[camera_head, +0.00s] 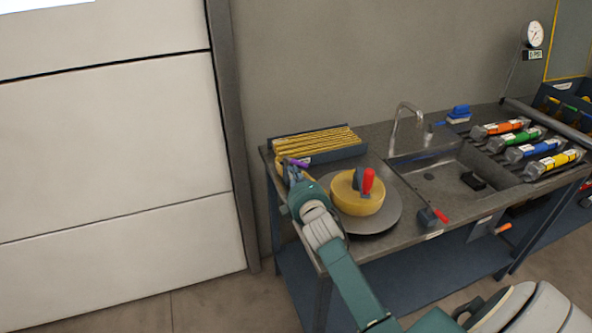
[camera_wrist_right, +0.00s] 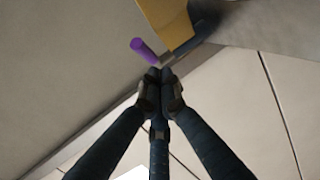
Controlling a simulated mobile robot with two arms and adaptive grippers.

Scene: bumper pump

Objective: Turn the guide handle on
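A small purple handle (camera_head: 299,163) is at the left end of the bench, by the tray of yellow rods. In the right wrist view the purple handle (camera_wrist_right: 143,50) sits on a grey stem beside a yellow part (camera_wrist_right: 168,22). No label shows which handle is the guide handle. My right gripper (camera_head: 291,172) is just left of the handle in the head view. In the wrist view its fingers (camera_wrist_right: 162,76) are together, tips close to the grey stem; I cannot tell whether they touch it. My left gripper is not in view.
A yellow round part (camera_head: 350,203) with a red-handled piece (camera_head: 367,181) sits on a grey disc (camera_head: 386,219). A tray (camera_head: 337,154) of yellow rods lies behind it. A sink (camera_head: 430,185), faucet (camera_head: 406,115) and several coloured cylinders are to the right.

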